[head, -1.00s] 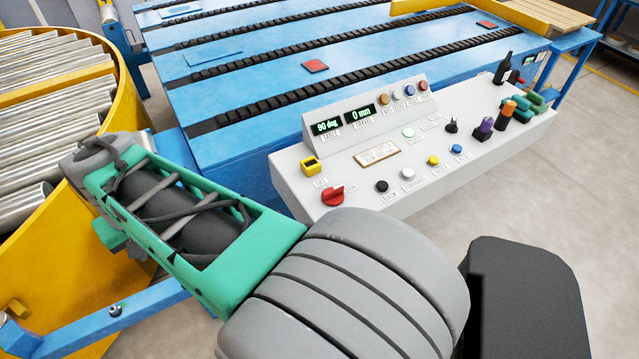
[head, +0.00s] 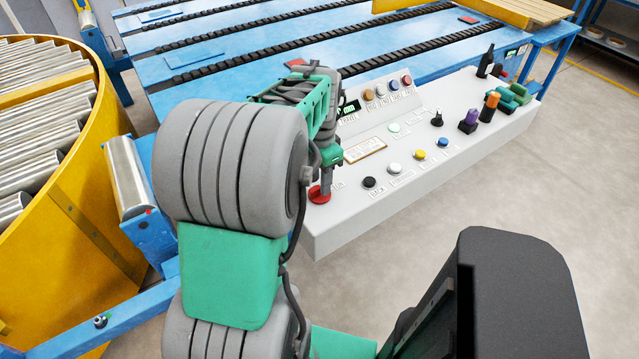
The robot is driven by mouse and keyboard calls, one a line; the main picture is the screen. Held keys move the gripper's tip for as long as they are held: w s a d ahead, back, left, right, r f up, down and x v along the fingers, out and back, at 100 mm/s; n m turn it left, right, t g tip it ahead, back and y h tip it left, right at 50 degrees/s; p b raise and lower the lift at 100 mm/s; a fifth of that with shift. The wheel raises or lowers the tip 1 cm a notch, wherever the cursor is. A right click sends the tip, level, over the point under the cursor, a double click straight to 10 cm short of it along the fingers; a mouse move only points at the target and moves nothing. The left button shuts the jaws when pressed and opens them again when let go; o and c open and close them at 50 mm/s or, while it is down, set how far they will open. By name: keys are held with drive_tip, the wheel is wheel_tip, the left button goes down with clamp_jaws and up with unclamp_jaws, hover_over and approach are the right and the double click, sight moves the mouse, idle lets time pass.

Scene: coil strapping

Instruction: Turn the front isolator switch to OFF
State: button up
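The red isolator switch (head: 317,197) is at the near left corner of the grey control panel (head: 350,222). My gripper (head: 325,188) points down at it, with its fingertips at the red knob and covering part of it. I cannot tell whether the fingers touch the knob or have closed on it. The knob's handle direction and the label to its left are hidden by my arm and gripper.
A black button (head: 369,182), a white button (head: 394,168) and a yellow button (head: 420,155) run along the panel's front. An orange-topped lever (head: 491,103) stands farther right. A yellow-framed roller conveyor (head: 60,190) is at left. Open floor lies right of the panel.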

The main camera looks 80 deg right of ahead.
drive_tip(key=shift+f, duration=0.85)
drive_tip(key=shift+c, duration=0.2)
clamp_jaws()
